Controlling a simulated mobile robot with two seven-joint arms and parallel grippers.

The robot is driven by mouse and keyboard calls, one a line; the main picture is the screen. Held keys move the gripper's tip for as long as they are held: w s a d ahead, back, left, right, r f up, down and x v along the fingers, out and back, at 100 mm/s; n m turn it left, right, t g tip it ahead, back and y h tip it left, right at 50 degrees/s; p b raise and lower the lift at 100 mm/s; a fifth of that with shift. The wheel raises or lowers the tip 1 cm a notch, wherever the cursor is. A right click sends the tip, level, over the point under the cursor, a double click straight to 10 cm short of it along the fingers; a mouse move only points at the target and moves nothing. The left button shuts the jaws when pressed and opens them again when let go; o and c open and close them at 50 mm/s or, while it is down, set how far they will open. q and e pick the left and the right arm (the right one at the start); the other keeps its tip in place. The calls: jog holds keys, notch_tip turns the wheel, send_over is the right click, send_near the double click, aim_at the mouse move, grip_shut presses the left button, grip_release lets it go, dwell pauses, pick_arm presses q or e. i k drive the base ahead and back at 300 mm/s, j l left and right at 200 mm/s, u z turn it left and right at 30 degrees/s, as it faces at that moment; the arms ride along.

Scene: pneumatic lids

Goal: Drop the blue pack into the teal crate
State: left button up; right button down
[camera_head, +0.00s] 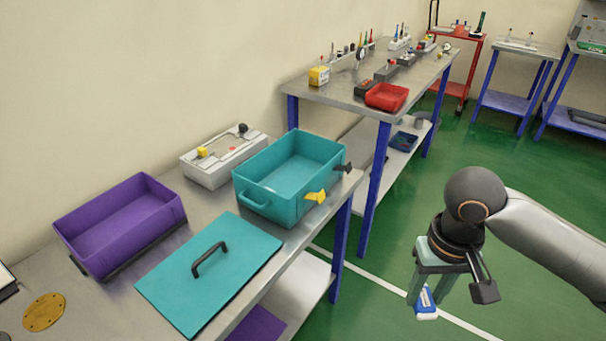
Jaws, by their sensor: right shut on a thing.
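The teal crate (266,207) stands open and looks empty on the near metal table. My right gripper (424,296) is to the right of the table, over the green floor. It is shut on the blue pack (426,304), a small blue and white block showing between and below the fingers. The pack is well apart from the crate. The fingers hide part of the pack. A teal lid (225,285) with a black handle lies flat on the table in front of the crate. My left gripper is out of view.
A purple crate (176,196) stands open at the left. A grey box-like fixture (215,172) is behind the teal crate. A yellow clamp (316,197) and a black one (345,168) stick out at its right. A farther table (335,91) holds a red bin (387,98).

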aim_at(298, 186)
jog(key=i+l, duration=0.2)
jog(key=l, duration=0.15)
jog(key=i+l, duration=0.45)
jog(key=l, duration=0.3)
jog(key=i+l, duration=0.25)
jog(key=i+l+u, duration=0.1)
jog(key=i+l, duration=0.15)
jog(key=l, duration=0.25)
jog(key=i+l+u, duration=0.15)
jog(key=l, duration=0.15)
jog(key=u, duration=1.3)
jog(key=i+j+u, duration=0.15)
jog(key=u, duration=0.25)
jog(key=i+u, duration=0.35)
